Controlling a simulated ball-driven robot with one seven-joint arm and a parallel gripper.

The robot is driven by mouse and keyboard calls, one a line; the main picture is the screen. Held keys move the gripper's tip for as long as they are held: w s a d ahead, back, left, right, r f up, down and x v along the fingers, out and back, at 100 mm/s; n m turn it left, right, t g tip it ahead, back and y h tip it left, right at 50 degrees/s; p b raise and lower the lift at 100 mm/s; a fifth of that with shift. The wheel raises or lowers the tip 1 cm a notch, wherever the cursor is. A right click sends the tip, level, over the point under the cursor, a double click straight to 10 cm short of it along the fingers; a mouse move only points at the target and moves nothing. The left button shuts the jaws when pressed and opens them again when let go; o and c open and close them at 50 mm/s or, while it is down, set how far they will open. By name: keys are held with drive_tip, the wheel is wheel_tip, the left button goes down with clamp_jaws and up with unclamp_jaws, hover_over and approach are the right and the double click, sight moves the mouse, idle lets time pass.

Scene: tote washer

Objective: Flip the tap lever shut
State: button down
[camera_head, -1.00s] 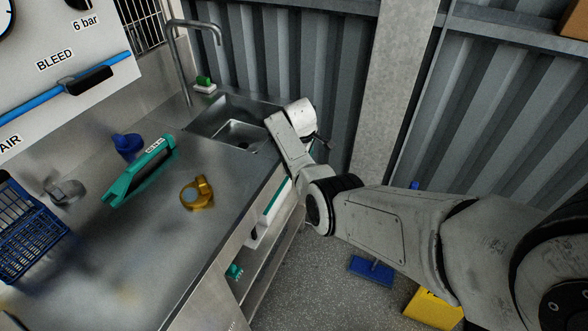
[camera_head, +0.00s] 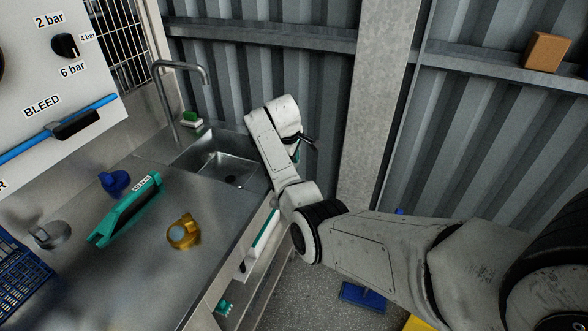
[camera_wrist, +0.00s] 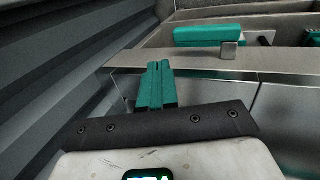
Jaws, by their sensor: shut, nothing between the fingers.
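In the head view a grey gooseneck tap (camera_head: 167,95) rises behind the steel sink (camera_head: 225,168). I cannot make out a lever on the tap. My gripper shows in the wrist view with its teal fingers (camera_wrist: 156,84) pressed together and nothing between them. In the head view my wrist is at the right of the sink, apart from the tap, and hides most of my gripper. In the wrist view the fingers point toward a steel edge, with a teal bar (camera_wrist: 205,36) and a small metal tab beyond it.
On the counter are a teal handled tool (camera_head: 128,210), a yellow ring-shaped part (camera_head: 184,232), a blue part (camera_head: 115,183) and a blue basket (camera_head: 20,283). A green-and-white sponge (camera_head: 191,120) lies by the tap.

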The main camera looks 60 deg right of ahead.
drive_tip(key=shift+r, duration=0.9)
drive_tip(key=s+a+f, duration=0.2)
drive_tip(key=a+f, duration=0.2)
drive_tip(key=a, duration=0.4)
drive_tip(key=s+a+f+m+y, duration=0.1)
drive_tip(key=s+a+f, duration=0.25)
drive_tip(key=a, duration=0.35)
drive_tip(key=s+a+f, duration=0.1)
drive_tip(key=a+f, duration=0.4)
drive_tip(key=a, duration=0.3)
drive_tip(key=s+a+r+y, duration=0.1)
drive_tip(key=s+a+y, duration=0.1)
drive_tip(key=s+a, duration=1.5)
drive_tip(key=shift+s+a+m+t+y, duration=0.15)
drive_tip(key=shift+s+m+t+y, duration=0.15)
drive_tip(key=shift+s+m+y, duration=0.1)
drive_tip(key=shift+a, duration=0.1)
